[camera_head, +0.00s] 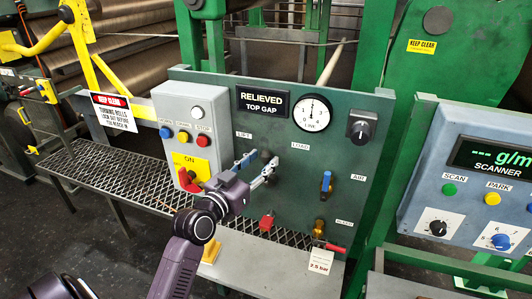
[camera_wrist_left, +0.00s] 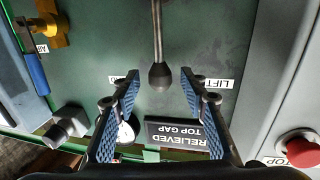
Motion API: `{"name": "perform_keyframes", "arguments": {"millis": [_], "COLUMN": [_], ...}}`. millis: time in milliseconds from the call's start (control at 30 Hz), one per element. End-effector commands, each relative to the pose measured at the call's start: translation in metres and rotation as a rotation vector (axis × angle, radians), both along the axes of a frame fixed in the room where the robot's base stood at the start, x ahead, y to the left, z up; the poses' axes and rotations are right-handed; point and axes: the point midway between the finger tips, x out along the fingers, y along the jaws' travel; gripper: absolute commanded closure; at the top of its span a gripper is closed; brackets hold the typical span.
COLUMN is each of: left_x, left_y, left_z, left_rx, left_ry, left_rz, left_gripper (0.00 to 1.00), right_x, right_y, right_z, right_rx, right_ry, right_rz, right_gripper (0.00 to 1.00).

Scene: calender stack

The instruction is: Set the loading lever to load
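The loading lever (camera_wrist_left: 159,74) is a metal rod with a dark round knob on a green panel (camera_head: 345,160). In the left wrist view its knob lies between my left gripper's (camera_wrist_left: 160,88) two blue-padded fingers, with a gap on both sides. The LIFT label (camera_wrist_left: 212,83) is on the right there, and a partly covered label (camera_wrist_left: 117,79) on the left. In the head view my left gripper (camera_head: 259,165) is open at the panel, between the LIFT label (camera_head: 243,135) and the LOAD label (camera_head: 300,146), and hides most of the lever. My right gripper is not in view.
A RELIEVED / TOP GAP display (camera_head: 262,102), a dial gauge (camera_head: 312,113) and a black knob (camera_head: 360,130) sit above. A blue-handled air valve (camera_head: 326,185) is to the right, a red handle (camera_head: 266,222) below. A grey button box (camera_head: 190,115) stands close on the left.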

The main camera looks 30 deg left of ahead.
Motion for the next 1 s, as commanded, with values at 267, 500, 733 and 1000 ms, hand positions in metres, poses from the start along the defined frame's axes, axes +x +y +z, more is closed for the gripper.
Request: {"name": "perform_keyframes", "arguments": {"millis": [267, 500, 733, 1000], "left_x": [0.024, 0.026, 0.026, 0.025], "left_y": [0.001, 0.001, 0.001, 0.001], "left_z": [0.0, -0.001, -0.001, -0.001], "left_rx": [0.0, 0.001, 0.0, 0.0], "left_ry": [0.0, 0.001, 0.001, 0.001], "left_rz": [0.0, 0.0, 0.0, 0.0], "left_gripper": [0.6, 0.6, 0.8, 1.0], "right_x": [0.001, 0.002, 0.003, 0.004], "right_y": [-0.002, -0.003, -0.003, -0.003], "right_z": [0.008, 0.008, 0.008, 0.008], "right_rx": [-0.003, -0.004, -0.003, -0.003], "right_ry": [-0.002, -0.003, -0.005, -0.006], "right_rz": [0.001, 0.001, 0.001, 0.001], "right_gripper": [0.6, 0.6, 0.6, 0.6]}}
